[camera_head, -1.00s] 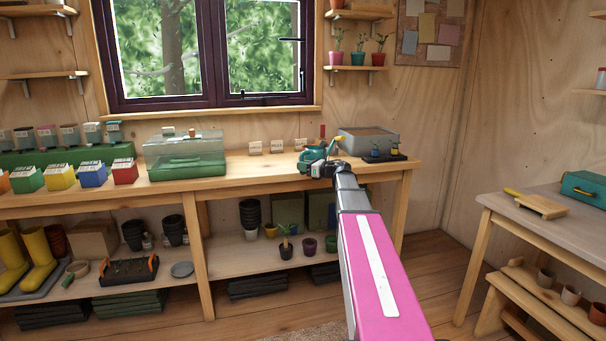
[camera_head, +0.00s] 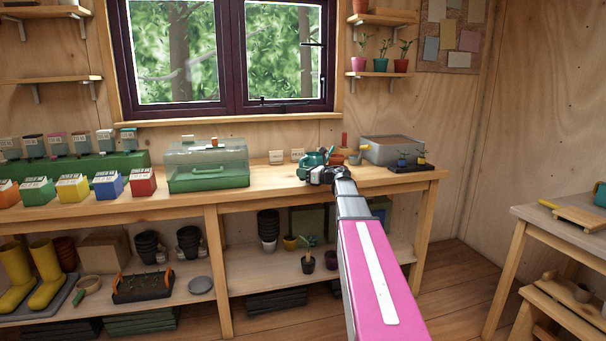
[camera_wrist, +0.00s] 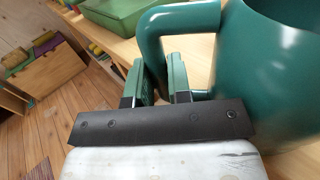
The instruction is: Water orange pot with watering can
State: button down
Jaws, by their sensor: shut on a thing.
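The teal watering can (camera_head: 314,158) is at the end of my arm, over the right part of the long bench. In the wrist view its body (camera_wrist: 275,75) fills the right side. My gripper (camera_wrist: 163,82) is shut on its handle (camera_wrist: 178,20). In the head view, the gripper (camera_head: 320,175) and arm partly cover the can. An orange-brown shape (camera_head: 338,159) shows just right of the can; I cannot tell whether it is the orange pot. A tray to the right holds small seedlings in a blue pot (camera_head: 402,162) and a yellow pot (camera_head: 421,160).
A grey bin (camera_head: 392,150) stands at the bench's back right. A clear-lidded green propagator (camera_head: 207,178) and coloured boxes (camera_head: 72,188) stand left. Wall-shelf pots include a pink one (camera_head: 358,64). A side table (camera_head: 560,207) stands right.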

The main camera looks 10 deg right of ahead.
aim_at(301, 163)
jog(key=shift+r, duration=0.15)
jog(key=shift+s+a+r+m+t, duration=0.15)
jog(key=shift+r+m, duration=0.4)
jog(key=shift+r, duration=0.35)
jog(key=shift+s+a+r+m+t, duration=0.15)
jog(key=shift+r+m, duration=0.4)
jog(key=shift+r, duration=0.35)
notch_tip(301, 163, up, 3)
jog(key=shift+f+m, duration=0.1)
jog(key=shift+m, duration=0.6)
jog(key=shift+f, duration=0.1)
jog(key=shift+f+n, duration=0.6)
jog(key=shift+f, duration=0.6)
jog(key=shift+w+d+r+m, duration=0.1)
jog(key=shift+r+m, duration=0.4)
jog(key=shift+r, duration=0.65)
jog(key=shift+w+r+m, duration=0.1)
jog(key=shift+r+m, duration=0.4)
jog(key=shift+r, duration=0.6)
dwell(1.6)
